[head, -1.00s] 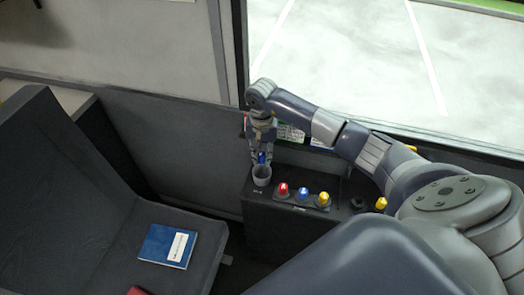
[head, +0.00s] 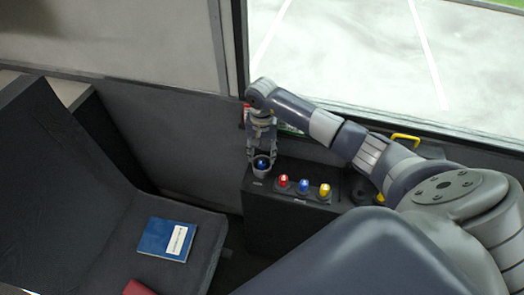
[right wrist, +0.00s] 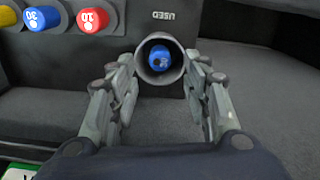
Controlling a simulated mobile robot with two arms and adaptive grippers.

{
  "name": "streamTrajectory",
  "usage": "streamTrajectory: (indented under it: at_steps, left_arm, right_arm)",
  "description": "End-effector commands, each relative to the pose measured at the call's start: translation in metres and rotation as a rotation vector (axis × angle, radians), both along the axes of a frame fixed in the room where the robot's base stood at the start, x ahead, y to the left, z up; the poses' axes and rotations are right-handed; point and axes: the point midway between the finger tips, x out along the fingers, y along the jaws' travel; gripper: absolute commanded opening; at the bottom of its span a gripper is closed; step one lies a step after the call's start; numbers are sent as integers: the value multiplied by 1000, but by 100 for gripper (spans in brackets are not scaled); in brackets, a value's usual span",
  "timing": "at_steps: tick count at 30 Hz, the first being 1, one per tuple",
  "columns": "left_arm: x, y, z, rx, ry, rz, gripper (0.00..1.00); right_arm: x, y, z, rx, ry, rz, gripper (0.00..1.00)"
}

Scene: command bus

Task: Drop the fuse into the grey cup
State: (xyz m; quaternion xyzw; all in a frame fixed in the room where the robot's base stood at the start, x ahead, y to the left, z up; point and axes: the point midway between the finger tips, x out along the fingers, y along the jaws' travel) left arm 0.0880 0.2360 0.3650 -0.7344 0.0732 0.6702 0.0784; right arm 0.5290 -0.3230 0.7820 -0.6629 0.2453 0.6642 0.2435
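The grey cup (head: 261,173) stands on the left end of the dark console beside the window. It also shows in the right wrist view (right wrist: 147,72), seen from above, with the word USED on the console near it. The blue fuse (right wrist: 159,57) is inside the cup's mouth in the right wrist view, and its blue top (head: 262,163) shows at the rim in the head view. My right gripper (head: 262,155) is open over the cup. Its fingers (right wrist: 158,65) are spread on either side, apart from the fuse. My left gripper is not in view.
Red (head: 283,182), blue (head: 304,186) and yellow (head: 324,191) fuses sit in a row on the console, right of the cup. The window is behind my right arm.

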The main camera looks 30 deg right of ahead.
Motion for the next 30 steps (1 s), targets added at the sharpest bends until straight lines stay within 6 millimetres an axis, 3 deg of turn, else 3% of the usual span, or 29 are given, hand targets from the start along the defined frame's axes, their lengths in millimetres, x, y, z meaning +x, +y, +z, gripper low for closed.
streamTrajectory:
  at_steps: [16,30]
  left_arm:
    - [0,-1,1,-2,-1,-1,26]
    - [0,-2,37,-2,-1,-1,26]
  right_arm:
    - [0,0,2,-1,-1,0,44]
    - [0,-1,66,-1,-2,1,44]
